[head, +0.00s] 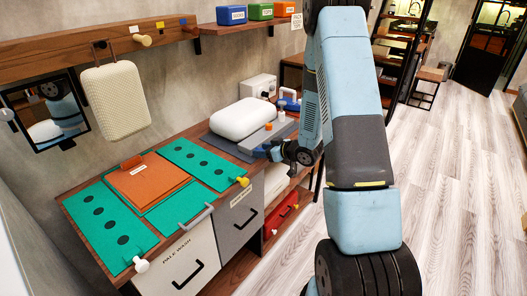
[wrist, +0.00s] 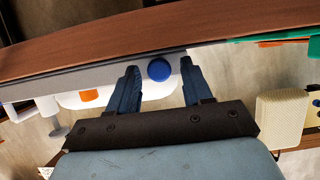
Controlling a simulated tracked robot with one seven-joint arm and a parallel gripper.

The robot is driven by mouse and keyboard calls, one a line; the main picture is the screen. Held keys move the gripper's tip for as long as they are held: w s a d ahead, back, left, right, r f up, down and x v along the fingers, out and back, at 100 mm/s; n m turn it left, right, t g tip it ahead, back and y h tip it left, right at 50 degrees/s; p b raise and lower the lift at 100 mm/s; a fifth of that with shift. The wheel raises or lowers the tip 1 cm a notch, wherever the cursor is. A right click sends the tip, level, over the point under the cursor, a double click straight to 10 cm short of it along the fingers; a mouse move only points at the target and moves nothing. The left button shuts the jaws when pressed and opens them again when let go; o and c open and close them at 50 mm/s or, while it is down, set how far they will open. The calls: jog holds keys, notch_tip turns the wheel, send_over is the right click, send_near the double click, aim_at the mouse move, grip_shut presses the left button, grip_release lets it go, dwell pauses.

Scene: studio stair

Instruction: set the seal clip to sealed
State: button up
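A white pillow-shaped pack (head: 242,118) lies on a dark grey board on the bench in the head view. Along its right side lies a grey bar (head: 258,138) with a small orange mark, which looks like the seal clip; its setting cannot be read. My gripper (head: 272,150) is at the bench's front edge, close to the bar's near end. In the wrist view my gripper (wrist: 158,68) is open, with a round blue knob (wrist: 159,69) showing between its fingertips. Contact cannot be told. The white pack (wrist: 150,92) and an orange patch (wrist: 88,95) appear behind the fingers.
Green panels (head: 200,163) and an orange folder-like box (head: 147,187) cover the bench's left part. A white box (head: 258,86) and a blue-handled item (head: 289,101) stand behind the pack. A beige case (head: 115,100) hangs on the wall rail.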

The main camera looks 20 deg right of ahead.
grip_shut()
dwell(0.6)
